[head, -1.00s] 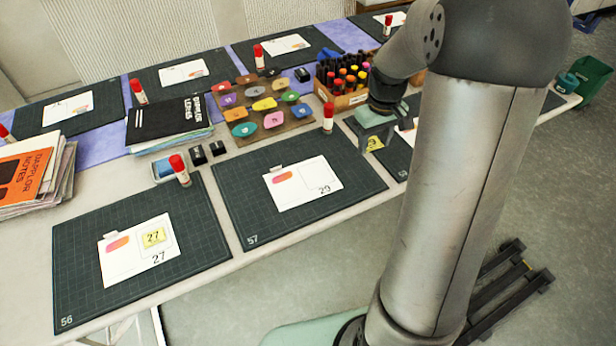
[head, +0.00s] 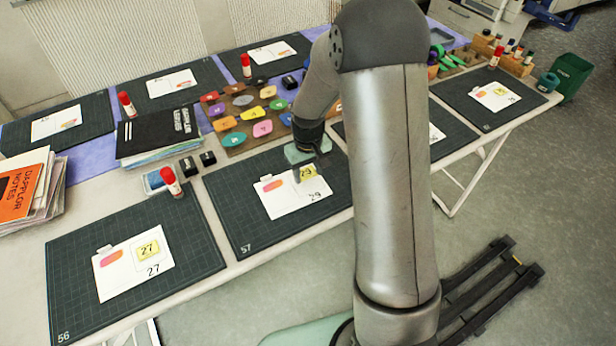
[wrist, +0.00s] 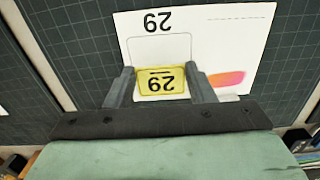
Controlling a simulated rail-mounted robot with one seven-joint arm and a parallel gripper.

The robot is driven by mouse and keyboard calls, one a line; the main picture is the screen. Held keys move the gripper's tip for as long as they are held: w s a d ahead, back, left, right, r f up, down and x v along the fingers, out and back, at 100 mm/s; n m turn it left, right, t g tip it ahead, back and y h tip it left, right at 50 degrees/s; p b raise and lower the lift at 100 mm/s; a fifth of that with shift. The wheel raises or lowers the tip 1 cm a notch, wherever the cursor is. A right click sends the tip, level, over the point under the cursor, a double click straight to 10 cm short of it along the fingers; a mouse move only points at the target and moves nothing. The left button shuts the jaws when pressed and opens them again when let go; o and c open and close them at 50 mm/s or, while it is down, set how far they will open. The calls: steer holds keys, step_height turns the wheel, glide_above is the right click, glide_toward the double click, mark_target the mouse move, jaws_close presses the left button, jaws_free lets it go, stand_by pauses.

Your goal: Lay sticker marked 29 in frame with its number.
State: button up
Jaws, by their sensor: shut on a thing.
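The yellow sticker marked 29 (head: 307,173) is held by my gripper over the white card numbered 29 (head: 285,201), on the mat marked 57. In the wrist view the sticker (wrist: 161,81) sits between the two fingertips of my gripper (wrist: 161,84), its number upside down. The printed frame (wrist: 160,46) shows beyond the sticker, beside the card's number 29; the sticker overlaps its near part in that view. Whether the sticker touches the card I cannot tell. My gripper also shows in the head view (head: 307,168), shut on the sticker.
The card numbered 27 (head: 133,263) on mat 56 (head: 80,230) bears a yellow sticker. A red-capped glue stick (head: 171,181) and small black blocks (head: 207,158) stand behind the mats. A board of coloured pieces (head: 232,144) lies behind mat 57.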

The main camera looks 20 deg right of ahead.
mark_target(308, 177)
step_height(308, 177, down, 3)
steer(key=shift+f, duration=0.1)
steer(key=shift+s+f+b, duration=0.25)
steer(key=shift+f+b, duration=0.35)
steer(key=shift+f, duration=0.05)
steer(key=o, duration=0.9)
steer(key=shift+s, duration=0.1)
steer(key=shift+o, duration=0.2)
step_height(308, 177, up, 13)
steer(key=shift+w+p, duration=0.35)
steer(key=s+r+m, duration=0.1)
steer(key=s+r, duration=0.2)
steer(key=s, duration=0.9)
steer(key=s+a+r+m, duration=0.1)
steer(key=s+r, duration=0.3)
steer(key=s, duration=0.8)
steer(key=shift+s, duration=0.35)
